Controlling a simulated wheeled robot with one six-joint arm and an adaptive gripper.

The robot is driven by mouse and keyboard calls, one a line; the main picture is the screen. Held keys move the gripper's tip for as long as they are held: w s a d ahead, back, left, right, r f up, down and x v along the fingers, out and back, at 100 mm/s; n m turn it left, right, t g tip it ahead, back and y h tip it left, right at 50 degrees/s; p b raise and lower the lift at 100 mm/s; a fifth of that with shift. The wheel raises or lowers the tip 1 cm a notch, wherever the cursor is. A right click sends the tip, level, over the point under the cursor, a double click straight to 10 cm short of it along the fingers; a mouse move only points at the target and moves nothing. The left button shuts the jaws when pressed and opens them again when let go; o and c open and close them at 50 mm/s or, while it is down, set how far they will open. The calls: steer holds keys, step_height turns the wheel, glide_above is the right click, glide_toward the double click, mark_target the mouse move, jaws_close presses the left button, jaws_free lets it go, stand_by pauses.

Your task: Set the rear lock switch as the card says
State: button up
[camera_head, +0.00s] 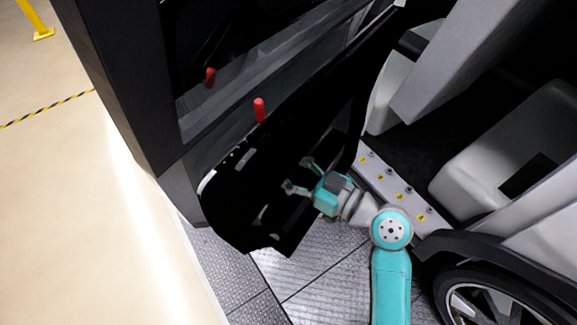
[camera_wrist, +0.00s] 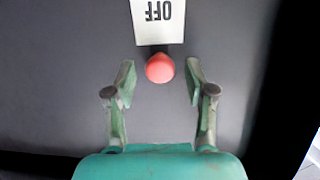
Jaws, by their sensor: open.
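In the wrist view a round red knob (camera_wrist: 160,68) stands out from a dark grey surface. A white card (camera_wrist: 157,20) reading "OFF", upside down in the picture, sits just beyond it. My gripper (camera_wrist: 160,80) is open, one finger on each side of the knob, with a gap on both sides. In the head view my gripper (camera_head: 297,174) is at the black inner side of the open vehicle door (camera_head: 235,205). A red peg (camera_head: 259,109) stands on the door's upper edge. I cannot tell whether it is the knob in the wrist view.
Another red shape (camera_head: 209,76) shows at the window; it may be a reflection. The vehicle's pale seats (camera_head: 500,140), sill with yellow labels (camera_head: 395,190) and wheel (camera_head: 490,300) are to the right. Pale floor (camera_head: 70,200) is free at left.

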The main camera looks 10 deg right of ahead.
steer(key=shift+w+a, duration=0.15)
steer(key=shift+a, duration=0.05)
jaws_close()
steer(key=shift+f, duration=2.05)
jaws_free()
steer(key=shift+d, duration=0.15)
steer(key=v, duration=1.2)
